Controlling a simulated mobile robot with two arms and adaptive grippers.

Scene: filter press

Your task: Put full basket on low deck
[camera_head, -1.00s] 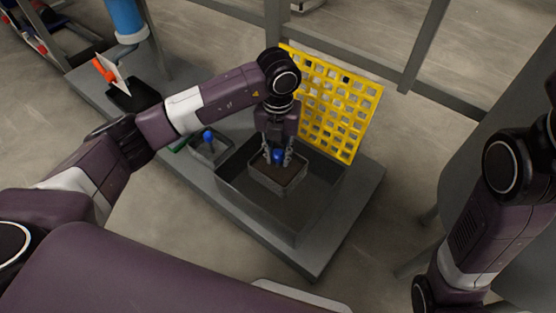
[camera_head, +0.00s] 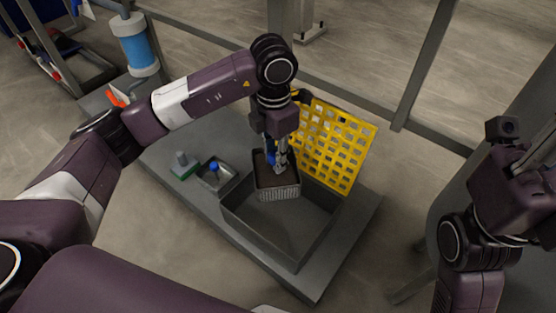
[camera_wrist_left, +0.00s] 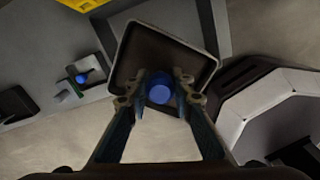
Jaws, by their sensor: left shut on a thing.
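A small metal basket (camera_head: 277,192) with dark brown contents hangs from my left gripper (camera_head: 277,165). The gripper is shut on the blue knob at the basket's middle, which also shows in the left wrist view (camera_wrist_left: 159,93). The basket is above the left rear part of a large open grey bin (camera_head: 290,228). The bin stands on a low grey deck (camera_head: 318,283). My right gripper (camera_head: 530,165) is at the right edge of the head view, far from the basket, and its fingers are unclear.
A yellow grid panel (camera_head: 336,145) leans behind the bin. A smaller tray with a blue knob (camera_head: 214,167) and a green-based block (camera_head: 184,166) stand left of the bin. A blue cylinder (camera_head: 138,45) is at the back left. Grey posts and a rail run behind the deck.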

